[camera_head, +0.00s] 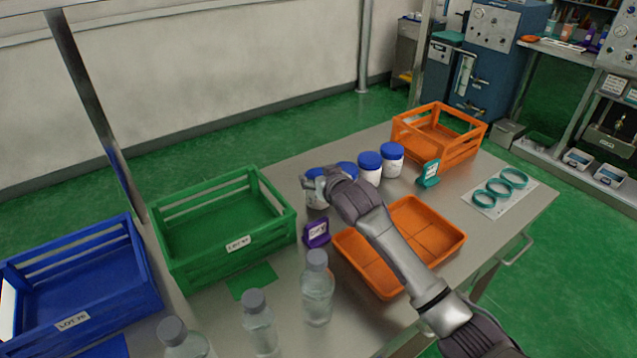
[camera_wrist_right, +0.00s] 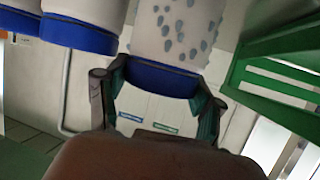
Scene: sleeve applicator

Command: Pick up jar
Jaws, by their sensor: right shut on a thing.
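Several white jars with blue lids stand in a row on the metal table (camera_head: 300,163) in the head view. Three of them are to the right of my gripper: a near one, partly hidden (camera_head: 347,169), a middle one (camera_head: 369,171) and a far right one (camera_head: 392,157). My right gripper (camera_head: 323,180) is shut on the leftmost jar (camera_head: 316,198), around its upper part. In the right wrist view, the gripper's fingers (camera_wrist_right: 158,92) lie on both sides of the jar's blue lid (camera_wrist_right: 160,77). I cannot tell whether this jar touches the table. My left gripper is not in view.
A green crate (camera_head: 225,245) stands left of the held jar, a blue crate (camera_head: 85,300) further left. An orange tray (camera_head: 440,213) lies under my right forearm. An orange crate (camera_head: 462,150) stands behind it. Clear bottles (camera_head: 317,290) and a purple sign (camera_head: 316,234) are in front.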

